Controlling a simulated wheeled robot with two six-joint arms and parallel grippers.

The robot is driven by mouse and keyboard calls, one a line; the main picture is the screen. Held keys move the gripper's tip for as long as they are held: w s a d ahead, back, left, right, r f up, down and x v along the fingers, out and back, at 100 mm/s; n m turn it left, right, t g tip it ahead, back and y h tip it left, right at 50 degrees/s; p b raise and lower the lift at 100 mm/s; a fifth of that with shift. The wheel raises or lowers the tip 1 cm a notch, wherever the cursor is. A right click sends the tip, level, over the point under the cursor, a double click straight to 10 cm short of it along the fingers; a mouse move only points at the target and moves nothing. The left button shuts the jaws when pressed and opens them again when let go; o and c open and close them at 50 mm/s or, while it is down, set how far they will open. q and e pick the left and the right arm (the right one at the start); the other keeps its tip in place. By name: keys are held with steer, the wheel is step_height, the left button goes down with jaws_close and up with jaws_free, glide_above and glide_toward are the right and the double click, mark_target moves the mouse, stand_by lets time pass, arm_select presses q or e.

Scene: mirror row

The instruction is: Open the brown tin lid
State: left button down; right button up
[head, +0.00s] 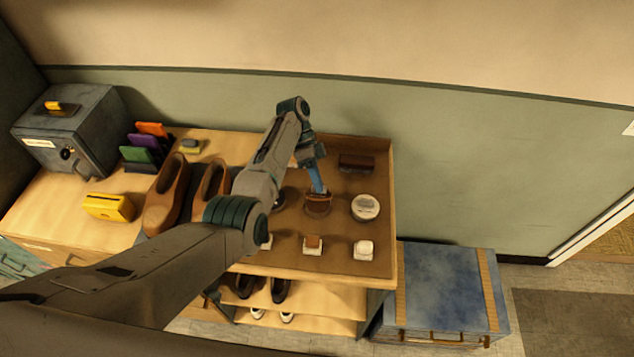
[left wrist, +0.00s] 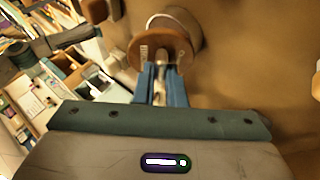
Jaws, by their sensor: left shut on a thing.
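The brown tin (head: 318,210) stands in the shallow brown tray on the bench top. Its brown lid (head: 320,197) faces my left gripper (head: 319,188), whose blue fingers reach down to it from above. In the left wrist view the lid (left wrist: 150,58) is a round brown disc, with the tin's paler side (left wrist: 186,28) behind it. The blue fingers (left wrist: 162,80) are shut on a small part at the lid's near edge. The lid looks tilted against the tin, but the fingers hide part of the join. My right gripper is not in view.
A pale round tin (head: 365,207) stands close on the right, a dark brush (head: 356,162) behind it. Small blocks (head: 313,244) lie in front. Brown shoes (head: 166,195), a yellow box (head: 108,207) and a grey safe (head: 70,130) stand left. A blue chest (head: 445,285) is lower right.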

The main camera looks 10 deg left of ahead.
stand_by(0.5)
arm_select(q)
steer(key=c, duration=1.5)
jaws_free()
steer(key=v, duration=1.1)
steer(key=shift+p, duration=0.4)
